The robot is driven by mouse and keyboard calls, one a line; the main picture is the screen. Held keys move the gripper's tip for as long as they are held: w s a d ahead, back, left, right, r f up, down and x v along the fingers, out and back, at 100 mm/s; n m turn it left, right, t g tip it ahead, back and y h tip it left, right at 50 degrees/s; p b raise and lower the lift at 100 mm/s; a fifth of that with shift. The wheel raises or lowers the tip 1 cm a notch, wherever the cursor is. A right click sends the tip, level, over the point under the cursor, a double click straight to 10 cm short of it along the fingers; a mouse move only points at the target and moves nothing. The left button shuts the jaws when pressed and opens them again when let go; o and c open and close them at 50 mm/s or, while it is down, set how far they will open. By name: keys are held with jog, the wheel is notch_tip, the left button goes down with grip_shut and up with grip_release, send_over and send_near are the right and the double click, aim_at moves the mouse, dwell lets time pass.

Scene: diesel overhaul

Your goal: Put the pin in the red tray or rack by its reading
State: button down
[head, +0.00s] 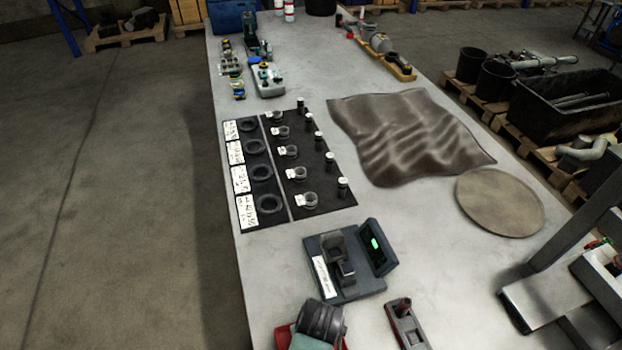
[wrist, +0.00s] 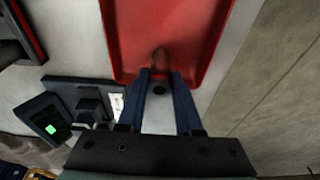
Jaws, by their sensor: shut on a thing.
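In the wrist view the jaws of my gripper (wrist: 160,86) are shut on the pin (wrist: 160,62), a small round metal piece with a dark end facing the camera. The pin shows against the red tray (wrist: 205,45), near the tray's edge. I cannot tell whether it touches the tray floor. In the head view a corner of the red tray (head: 284,336) shows at the bottom, mostly hidden by a dark part of my arm. The rack (head: 405,325), grey with red, stands to the right; part of it also shows in the wrist view (wrist: 14,38).
A gauge (head: 340,285) with a lit green display (head: 377,244) stands just beyond the tray; the reading is too small to make out. Behind it lies a black mat (head: 296,215) with rings, clamps and labels. A brown cloth (head: 400,130) and round disc (head: 500,203) lie right.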

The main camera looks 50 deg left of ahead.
jog(key=shift+f, duration=0.2)
jog(key=c, duration=0.6)
grip_release()
jog(key=shift+r, duration=0.1)
jog(key=r, duration=0.4)
jog(key=d+r, duration=0.1)
jog(key=r, duration=0.3)
jog(key=d+r, duration=0.1)
jog(key=r, duration=0.2)
jog(key=shift+s+d+r+b, duration=0.1)
jog(key=shift+s+r+b, duration=0.3)
